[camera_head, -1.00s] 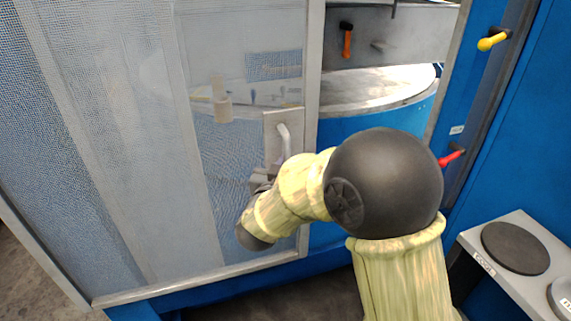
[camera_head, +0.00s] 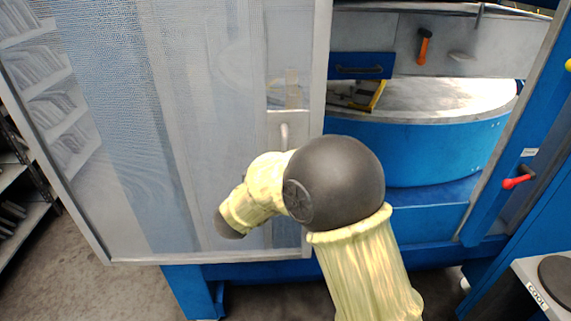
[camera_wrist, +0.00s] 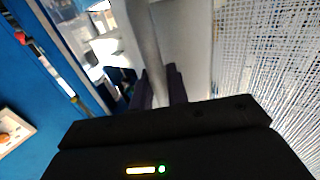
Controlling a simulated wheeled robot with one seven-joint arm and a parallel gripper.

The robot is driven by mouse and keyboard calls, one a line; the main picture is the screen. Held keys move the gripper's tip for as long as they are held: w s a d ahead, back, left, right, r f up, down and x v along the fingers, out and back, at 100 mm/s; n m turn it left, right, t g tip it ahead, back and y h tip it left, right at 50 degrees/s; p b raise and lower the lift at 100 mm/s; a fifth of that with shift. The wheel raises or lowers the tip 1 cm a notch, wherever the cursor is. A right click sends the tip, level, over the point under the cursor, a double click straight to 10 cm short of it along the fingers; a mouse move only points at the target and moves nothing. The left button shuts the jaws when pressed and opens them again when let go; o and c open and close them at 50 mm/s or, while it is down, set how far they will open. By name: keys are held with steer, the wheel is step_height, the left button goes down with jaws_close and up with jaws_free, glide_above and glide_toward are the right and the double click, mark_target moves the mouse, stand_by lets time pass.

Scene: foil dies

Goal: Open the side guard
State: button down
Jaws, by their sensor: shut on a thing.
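The side guard (camera_head: 200,130) is a mesh panel in a light grey frame on the left of the head view. A pale bar handle (camera_head: 285,135) stands on a plate near the guard's right edge. My arm reaches up to it and hides the handle's lower part and my fingers in the head view. In the wrist view my gripper (camera_wrist: 158,88) has its two dark fingers shut on the pale handle (camera_wrist: 145,45), one on each side. The mesh of the guard (camera_wrist: 270,60) fills the right of the wrist view. The guard stands partly open, with a wide gap to its right.
Through the gap show a blue round drum (camera_head: 420,145) with a light top, an orange-handled tool (camera_head: 424,46) and a blue drawer (camera_head: 360,66). A red lever (camera_head: 517,181) sits on the right post. A grey stand marked COOL (camera_head: 537,290) is at lower right. Shelves (camera_head: 20,200) stand at far left.

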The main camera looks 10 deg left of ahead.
steer(key=shift+a+r, duration=0.1)
steer(key=c, duration=1.7)
jaws_free()
steer(key=shift+w, duration=0.1)
steer(key=b+v, duration=0.2)
steer(key=v, duration=1.5)
steer(key=shift+s, duration=0.3)
steer(key=shift+w, duration=0.15)
steer(key=shift+a, duration=0.1)
